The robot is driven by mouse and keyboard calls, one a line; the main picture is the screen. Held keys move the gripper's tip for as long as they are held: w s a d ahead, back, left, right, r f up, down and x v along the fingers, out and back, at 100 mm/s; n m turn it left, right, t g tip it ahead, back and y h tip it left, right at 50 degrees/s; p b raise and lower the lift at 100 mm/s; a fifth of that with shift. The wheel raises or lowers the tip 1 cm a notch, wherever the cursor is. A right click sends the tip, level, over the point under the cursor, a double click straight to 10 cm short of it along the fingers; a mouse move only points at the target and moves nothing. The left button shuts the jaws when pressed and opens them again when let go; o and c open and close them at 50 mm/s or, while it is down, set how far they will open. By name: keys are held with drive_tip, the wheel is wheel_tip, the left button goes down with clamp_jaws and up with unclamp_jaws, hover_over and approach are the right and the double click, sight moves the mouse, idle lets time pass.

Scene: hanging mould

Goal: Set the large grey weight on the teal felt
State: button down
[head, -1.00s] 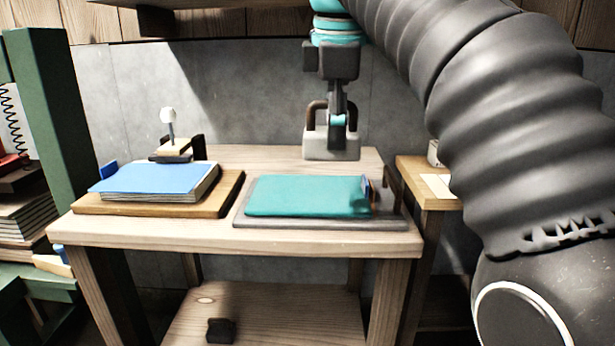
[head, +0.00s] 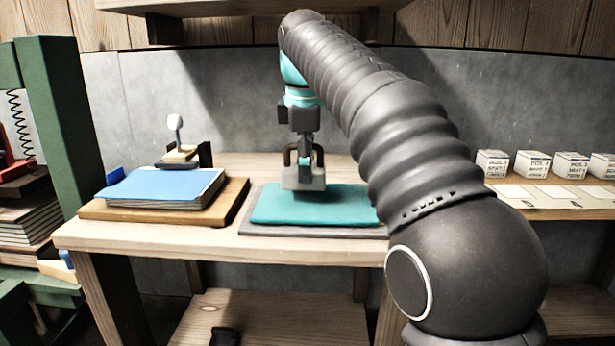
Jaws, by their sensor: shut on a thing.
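The large grey weight (head: 303,183) is a block with a dark handle. My gripper (head: 304,158) is shut on that handle and holds the weight upright. The weight is over the back part of the teal felt (head: 315,208), left of its middle. I cannot tell for sure whether its underside touches the felt or hangs just above it. The felt lies flat on a grey board (head: 262,229) on the wooden table. My arm hides the felt's right end.
Left of the felt, a blue-topped stack of sheets (head: 160,184) lies on a wooden board (head: 232,200). A small stand with a white knob (head: 175,122) is behind it. A shelf with several small white boxes (head: 492,163) is at the right. A green post (head: 62,120) stands at the left.

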drive_tip(key=shift+f, duration=1.3)
drive_tip(key=shift+f+b, duration=0.1)
drive_tip(key=shift+b, duration=0.2)
drive_tip(key=shift+c, duration=0.9)
unclamp_jaws()
drive_tip(key=r, duration=0.3)
drive_tip(key=s+r+p, duration=0.1)
drive_tip(key=r, duration=0.2)
drive_tip(key=shift+s+r+p, duration=0.15)
drive_tip(key=shift+r+p, duration=0.15)
drive_tip(key=shift+r, duration=0.1)
drive_tip(key=shift+s+r, duration=0.1)
drive_tip(key=shift+r, duration=0.25)
